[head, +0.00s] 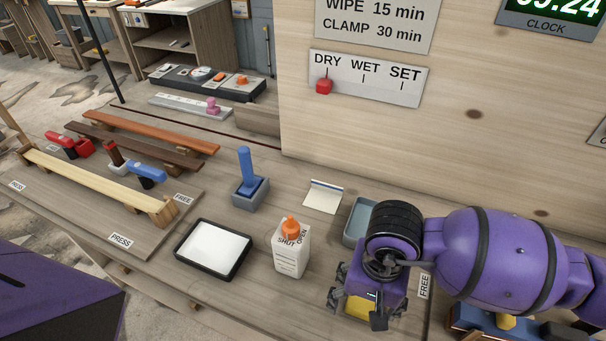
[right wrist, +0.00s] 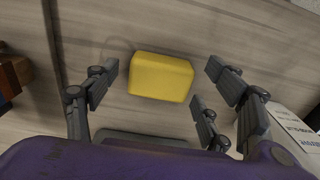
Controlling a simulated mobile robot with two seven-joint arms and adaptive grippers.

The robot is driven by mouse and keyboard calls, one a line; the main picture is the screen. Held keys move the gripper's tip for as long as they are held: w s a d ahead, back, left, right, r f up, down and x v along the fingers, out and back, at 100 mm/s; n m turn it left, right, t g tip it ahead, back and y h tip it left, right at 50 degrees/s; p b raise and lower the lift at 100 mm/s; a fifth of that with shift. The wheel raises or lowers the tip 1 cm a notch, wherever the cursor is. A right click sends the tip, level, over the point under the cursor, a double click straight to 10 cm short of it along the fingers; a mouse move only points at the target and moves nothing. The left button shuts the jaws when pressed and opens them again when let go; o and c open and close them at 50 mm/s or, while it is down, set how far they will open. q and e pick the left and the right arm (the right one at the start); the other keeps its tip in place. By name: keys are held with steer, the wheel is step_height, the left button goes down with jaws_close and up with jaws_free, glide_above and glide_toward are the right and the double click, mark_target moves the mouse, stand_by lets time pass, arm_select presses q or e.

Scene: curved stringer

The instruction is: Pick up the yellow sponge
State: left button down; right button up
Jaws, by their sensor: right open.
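The yellow sponge (right wrist: 161,76) lies on the wooden bench top and shows whole in the right wrist view, between my spread fingers with gaps on both sides. In the head view only part of the sponge (head: 358,307) shows beneath my right gripper (head: 360,300), which points down over it. The right gripper (right wrist: 156,86) is open and its fingers do not appear to touch the sponge. My left gripper is not in view.
A grey tray (head: 359,222) stands just behind my right gripper. A white carton with an orange cap (head: 291,251) stands to its left, with a black-rimmed white pad (head: 213,249) beyond. A blue-handled tool (head: 247,172) sits in a grey holder. A wooden wall (head: 450,130) rises behind.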

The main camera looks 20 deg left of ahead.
steer(key=shift+f, duration=0.15)
steer(key=c, duration=1)
